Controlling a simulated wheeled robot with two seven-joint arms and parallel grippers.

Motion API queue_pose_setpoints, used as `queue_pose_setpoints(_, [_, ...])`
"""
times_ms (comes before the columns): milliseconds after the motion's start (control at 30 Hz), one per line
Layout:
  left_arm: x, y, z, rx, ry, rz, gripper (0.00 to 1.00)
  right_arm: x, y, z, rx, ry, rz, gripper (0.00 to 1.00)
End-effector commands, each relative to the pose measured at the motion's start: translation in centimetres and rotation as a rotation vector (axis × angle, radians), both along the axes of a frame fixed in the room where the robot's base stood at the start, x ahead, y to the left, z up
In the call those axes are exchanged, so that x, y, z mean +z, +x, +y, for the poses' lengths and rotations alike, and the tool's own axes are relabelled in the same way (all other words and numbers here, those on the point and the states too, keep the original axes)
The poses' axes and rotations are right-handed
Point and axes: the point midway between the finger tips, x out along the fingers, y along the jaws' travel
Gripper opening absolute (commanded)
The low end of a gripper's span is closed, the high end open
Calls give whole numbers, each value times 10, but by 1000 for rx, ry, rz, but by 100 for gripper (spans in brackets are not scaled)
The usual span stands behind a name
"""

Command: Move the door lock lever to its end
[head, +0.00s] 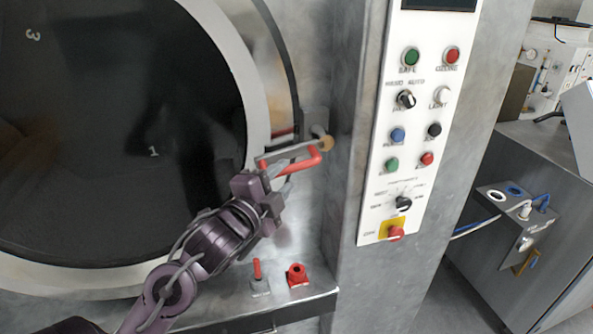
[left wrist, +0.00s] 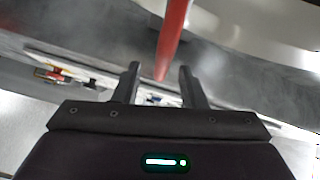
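The door lock lever appears to be the bent red handle (head: 304,163) at the right rim of the round door, beside a metal bar with a brass-coloured end (head: 326,143). In the left wrist view the red bar (left wrist: 173,35) comes down from the top, its lower end near the gap between the fingertips. My left gripper (head: 276,172) is at the left part of the handle in the head view. Its two fingers stand apart (left wrist: 158,70), with space on both sides of the bar; I cannot tell whether they touch it. My right gripper is not in view.
The round door has a dark window (head: 110,120). A white control panel (head: 420,125) with buttons and knobs is to the right. Below the handle, a metal ledge (head: 245,312) carries a small red switch (head: 257,268) and a red fitting (head: 297,275).

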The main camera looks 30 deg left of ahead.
Motion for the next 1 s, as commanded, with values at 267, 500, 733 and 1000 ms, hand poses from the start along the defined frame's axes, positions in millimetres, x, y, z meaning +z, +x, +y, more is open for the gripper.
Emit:
queue_pose_setpoints(267, [4,40,6,8,-2,-1,38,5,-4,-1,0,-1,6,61])
queue_pose_setpoints(500, [0,58,7,6,-1,1,38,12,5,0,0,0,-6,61])
queue_pose_setpoints(733, [-1,59,7,6,0,1,38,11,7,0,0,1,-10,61])
queue_pose_setpoints(1000, [-1,59,7,6,0,1,6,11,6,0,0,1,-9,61])
